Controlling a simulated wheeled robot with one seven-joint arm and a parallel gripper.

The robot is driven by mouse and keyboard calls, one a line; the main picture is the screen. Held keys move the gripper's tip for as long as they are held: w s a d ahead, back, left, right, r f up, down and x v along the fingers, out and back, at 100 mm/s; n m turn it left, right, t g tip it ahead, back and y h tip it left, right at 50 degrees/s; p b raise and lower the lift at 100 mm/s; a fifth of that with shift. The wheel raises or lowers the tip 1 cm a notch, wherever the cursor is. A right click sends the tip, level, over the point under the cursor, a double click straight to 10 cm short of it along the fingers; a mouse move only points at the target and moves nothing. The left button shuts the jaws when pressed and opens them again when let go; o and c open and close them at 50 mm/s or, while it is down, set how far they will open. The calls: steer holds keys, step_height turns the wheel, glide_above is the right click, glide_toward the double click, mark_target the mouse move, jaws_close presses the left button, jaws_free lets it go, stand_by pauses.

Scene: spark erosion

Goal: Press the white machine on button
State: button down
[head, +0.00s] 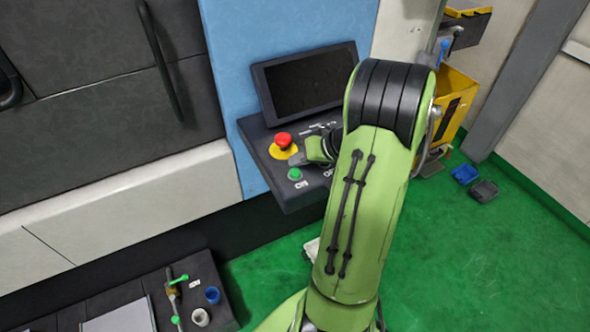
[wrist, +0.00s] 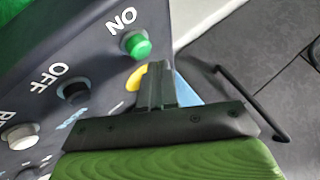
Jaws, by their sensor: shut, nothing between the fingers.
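The green button (wrist: 137,45) stands on the dark control panel with the label "ON" beside it. It also shows in the head view (head: 295,174) near the front left of the panel (head: 292,198). My gripper (wrist: 157,68) is shut and empty. In the wrist view its fingertips appear just below the green button, with a visible gap between them in the picture. In the head view my gripper (head: 297,158) is over the panel, between the green button and the red mushroom button (head: 283,140). Part of the panel is hidden behind my arm.
A black button (wrist: 75,92) labelled "OFF" and a white button (wrist: 22,137) with a partly cut-off label line up beside the green one. A dark screen (head: 308,82) stands behind the panel. A lower bench (head: 213,270) holds small items. Green floor (head: 450,260) is open at right.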

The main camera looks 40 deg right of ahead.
mark_target(299, 171)
stand_by(0.7)
steer(key=shift+f+b, duration=0.5)
steer(key=shift+f+b, duration=0.35)
steer(key=shift+b, duration=0.05)
stand_by(0.4)
steer(key=shift+r+p, duration=0.6)
steer(key=shift+r, duration=0.3)
step_height(299, 171, up, 5)
steer(key=p, duration=0.4)
